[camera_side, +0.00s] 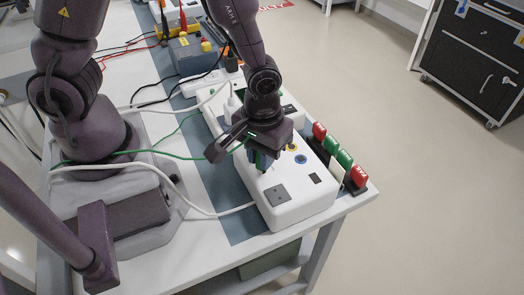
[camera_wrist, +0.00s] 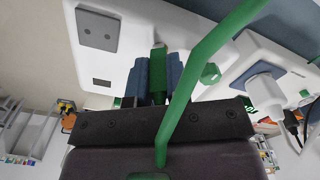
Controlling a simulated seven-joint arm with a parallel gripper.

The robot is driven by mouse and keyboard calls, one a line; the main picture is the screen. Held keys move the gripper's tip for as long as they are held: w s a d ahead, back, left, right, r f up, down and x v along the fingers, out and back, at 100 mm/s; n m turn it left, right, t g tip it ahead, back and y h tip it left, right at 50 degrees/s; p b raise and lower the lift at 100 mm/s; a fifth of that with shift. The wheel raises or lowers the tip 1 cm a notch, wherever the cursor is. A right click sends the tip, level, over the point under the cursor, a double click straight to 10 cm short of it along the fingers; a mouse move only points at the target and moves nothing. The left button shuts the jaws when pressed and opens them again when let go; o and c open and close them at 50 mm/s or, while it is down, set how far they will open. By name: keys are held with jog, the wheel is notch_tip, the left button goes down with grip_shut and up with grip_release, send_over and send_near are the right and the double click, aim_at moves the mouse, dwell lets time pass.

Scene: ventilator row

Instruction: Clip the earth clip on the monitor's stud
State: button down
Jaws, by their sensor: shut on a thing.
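My gripper (camera_side: 260,160) points down over the near white unit (camera_side: 300,208), which I take to be the monitor. In the wrist view its two blue-grey fingers (camera_wrist: 158,78) are shut on the green earth clip (camera_wrist: 158,62), with the clip upright between them. The green lead (camera_wrist: 205,62) crosses the wrist view in front of the fingers. In the side view the lead (camera_side: 180,156) runs left from my gripper past the arm's base. The stud cannot be made out; the gripper and clip cover part of the unit's top. I cannot tell whether the clip touches it.
A second white unit with a white plug (camera_wrist: 265,88) stands beside it in the wrist view. Red, green and white tags (camera_side: 341,160) line the table's right edge. White cables (camera_side: 190,203) cross the table. A blue-grey box (camera_side: 190,55) stands farther back.

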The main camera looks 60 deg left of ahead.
jog(key=c, duration=1)
grip_release()
jog(key=shift+r, duration=0.1)
notch_tip(320, 180, up, 13)
jog(key=s+a+r+m+t, duration=0.2)
jog(key=r, duration=0.2)
jog(key=s+a+r+m+t, duration=0.1)
jog(key=s+a+r+m, duration=0.1)
jog(key=a+r, duration=0.1)
jog(key=s+a+r+m+t, duration=0.2)
jog(key=a+r, duration=0.1)
jog(key=r, duration=0.1)
jog(key=shift+s+a+r+t, duration=0.25)
jog(key=shift+s+r+t, duration=0.05)
jog(key=shift+r, duration=0.1)
